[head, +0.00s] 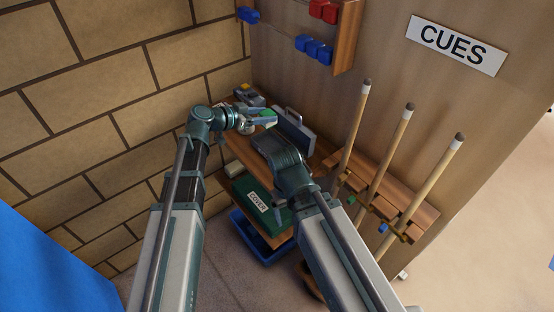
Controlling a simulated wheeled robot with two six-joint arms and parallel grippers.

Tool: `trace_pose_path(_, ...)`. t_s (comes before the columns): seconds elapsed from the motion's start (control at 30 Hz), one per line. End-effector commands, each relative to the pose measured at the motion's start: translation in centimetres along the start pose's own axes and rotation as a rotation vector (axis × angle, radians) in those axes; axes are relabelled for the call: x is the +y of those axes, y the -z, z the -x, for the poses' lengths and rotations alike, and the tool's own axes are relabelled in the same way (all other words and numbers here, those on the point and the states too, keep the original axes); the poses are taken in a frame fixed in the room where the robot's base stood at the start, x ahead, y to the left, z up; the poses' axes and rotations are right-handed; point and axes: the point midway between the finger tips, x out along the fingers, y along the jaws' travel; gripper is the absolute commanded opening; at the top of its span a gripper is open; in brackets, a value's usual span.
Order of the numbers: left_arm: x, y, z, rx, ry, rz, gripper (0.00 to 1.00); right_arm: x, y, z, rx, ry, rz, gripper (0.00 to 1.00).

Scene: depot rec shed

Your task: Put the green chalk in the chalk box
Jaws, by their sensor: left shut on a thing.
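My left gripper (262,117) is over the top shelf near the wall corner, shut on the small green chalk (267,113). Just right of it a grey case with a handle (296,128) stands on the shelf. I cannot make out for sure which thing is the chalk box. My right arm reaches in over the front of the shelf, and its wrist hides the fingers of my right gripper and part of the shelf.
A small grey and yellow object (249,95) sits at the back of the shelf. A brick wall (80,90) bounds the left.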

Motion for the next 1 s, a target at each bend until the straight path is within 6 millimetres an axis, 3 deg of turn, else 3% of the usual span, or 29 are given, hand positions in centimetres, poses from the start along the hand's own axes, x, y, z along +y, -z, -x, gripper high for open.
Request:
trace_pose_path(0.23,-0.1,-1.0,-0.5,0.000,0.000,0.000,0.00,-0.1,0.1,-1.1,0.000,0.000,0.000,0.85)
trace_pose_path(0.6,-0.1,-5.8,-2.4,0.001,0.000,0.000,0.00,-0.6,0.4,-6.3,0.000,0.000,0.000,0.85)
trace_pose_path(0.83,-0.1,-5.9,-2.5,0.001,0.000,0.000,0.00,-0.6,0.4,-6.4,0.000,0.000,0.000,0.85)
trace_pose_path(1.0,-0.1,-7.5,-3.1,0.000,0.000,0.000,0.00,-0.8,0.5,-8.1,0.000,0.000,0.000,0.85)
